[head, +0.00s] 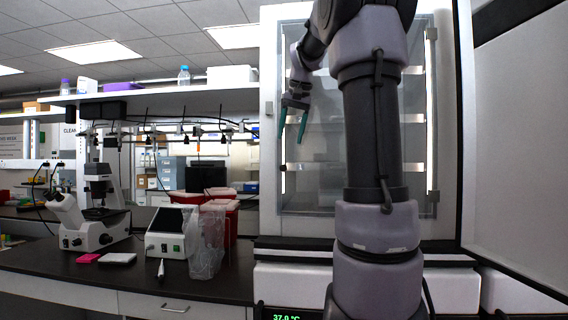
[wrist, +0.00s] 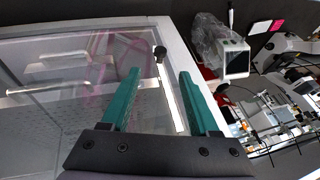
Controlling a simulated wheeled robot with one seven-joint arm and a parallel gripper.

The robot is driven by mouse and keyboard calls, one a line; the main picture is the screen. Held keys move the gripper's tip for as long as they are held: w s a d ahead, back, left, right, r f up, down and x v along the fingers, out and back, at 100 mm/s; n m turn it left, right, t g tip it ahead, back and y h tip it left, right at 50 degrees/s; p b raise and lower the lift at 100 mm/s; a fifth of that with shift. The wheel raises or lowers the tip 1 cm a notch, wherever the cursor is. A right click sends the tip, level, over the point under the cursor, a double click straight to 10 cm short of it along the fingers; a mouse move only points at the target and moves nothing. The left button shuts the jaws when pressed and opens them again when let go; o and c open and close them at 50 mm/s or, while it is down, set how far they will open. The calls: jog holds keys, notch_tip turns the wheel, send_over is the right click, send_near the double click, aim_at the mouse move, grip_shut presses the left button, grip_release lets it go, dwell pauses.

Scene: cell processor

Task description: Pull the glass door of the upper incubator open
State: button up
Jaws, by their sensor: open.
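The upper incubator's glass door (head: 320,180) fills the front of the lit chamber and looks shut. My arm hides much of its middle. My gripper (head: 291,138), with green fingers, hangs in front of the door's left part, open and empty. In the wrist view, the glass door (wrist: 70,110) spreads to the left of my gripper (wrist: 159,72). A small black knob (wrist: 160,52) shows near the glass edge, in the gap just beyond the two fingertips. Whether the fingers are level with it in depth, I cannot tell. The fingers do not grip it.
The incubator's solid outer door (head: 515,150) stands swung open at the right. At the left a dark bench (head: 130,275) holds a microscope (head: 95,210), a white device (head: 172,232), a clear bag (head: 207,245) and red bins. A white shelf (head: 150,97) runs above it.

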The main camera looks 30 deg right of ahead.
aim_at(284, 164)
jog(key=x, duration=1)
jog(key=shift+a+f, duration=0.1)
jog(key=shift+f, duration=0.05)
grip_shut()
dwell(1.0)
